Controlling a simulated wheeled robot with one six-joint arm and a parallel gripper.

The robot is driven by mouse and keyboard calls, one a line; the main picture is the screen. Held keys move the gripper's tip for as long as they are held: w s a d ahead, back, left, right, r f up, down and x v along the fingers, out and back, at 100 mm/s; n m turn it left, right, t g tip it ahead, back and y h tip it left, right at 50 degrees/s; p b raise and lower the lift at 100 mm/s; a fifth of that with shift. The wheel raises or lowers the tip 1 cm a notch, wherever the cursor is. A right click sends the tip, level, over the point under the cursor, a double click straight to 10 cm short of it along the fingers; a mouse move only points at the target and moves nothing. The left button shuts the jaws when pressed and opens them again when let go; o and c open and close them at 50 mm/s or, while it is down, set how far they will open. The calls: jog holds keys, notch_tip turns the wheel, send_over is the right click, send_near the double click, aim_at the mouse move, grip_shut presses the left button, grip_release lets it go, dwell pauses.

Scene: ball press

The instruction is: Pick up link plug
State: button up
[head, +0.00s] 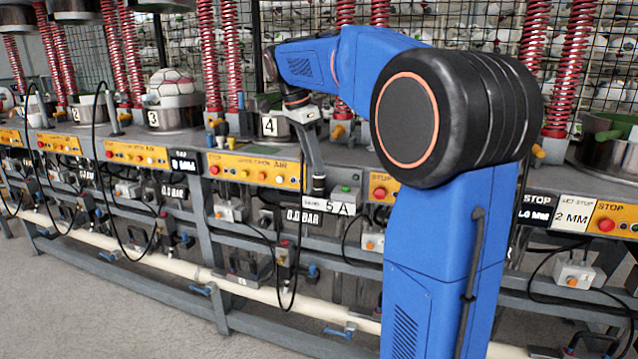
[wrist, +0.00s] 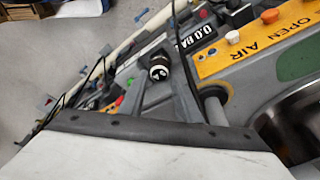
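A small black and white cylinder, which I take to be the link plug (wrist: 160,70), shows between the ends of my gripper's two grey fingers in the wrist view. My gripper (head: 317,172) points down in front of the machine in the head view. A dark cylinder (head: 318,186) shows at its tip, just left of the small box with a green button. The fingers stand close on both sides of the plug. I cannot tell whether they touch it or whether the plug sits in a socket.
The green-button box (head: 345,194) and the 0.0 BAR display (head: 303,216) are close to my gripper. Yellow button panels (head: 255,170), hanging cables and grey frame rails crowd the machine's front. The grey floor (head: 110,315) at the lower left is clear.

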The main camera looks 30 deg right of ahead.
aim_at(317, 175)
jog(key=x, duration=0.4)
jog(key=shift+d, duration=0.1)
jog(key=c, duration=0.7)
notch_tip(317, 175, up, 10)
jog(key=shift+f, duration=0.1)
dwell(0.3)
